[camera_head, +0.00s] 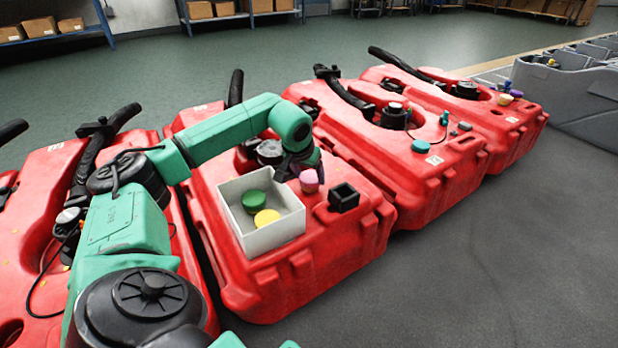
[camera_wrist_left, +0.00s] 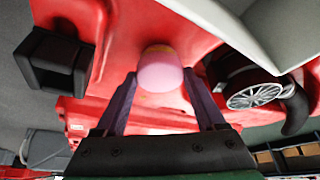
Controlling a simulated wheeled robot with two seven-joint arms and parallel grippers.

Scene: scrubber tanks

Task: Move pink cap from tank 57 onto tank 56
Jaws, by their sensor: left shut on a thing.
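The pink cap (camera_head: 309,177) is at the front of the middle red tank (camera_head: 350,243), between a white box and a black square holder. In the left wrist view the pink cap (camera_wrist_left: 158,77) sits between the two dark fingers of my left gripper (camera_wrist_left: 160,92). My left gripper (camera_head: 298,168) is shut on it from behind, and the arm hides part of the fingers in the head view. I cannot tell whether the cap still touches the tank. No tank numbers are readable. My right gripper is not in view.
The white box (camera_head: 277,241) on the tank holds a green cap (camera_head: 254,202) and a yellow cap (camera_head: 266,217). The black square holder (camera_head: 343,197) stands right of the pink cap. The tank to the right (camera_head: 455,173) carries a teal cap (camera_head: 420,146). Grey floor is clear in front.

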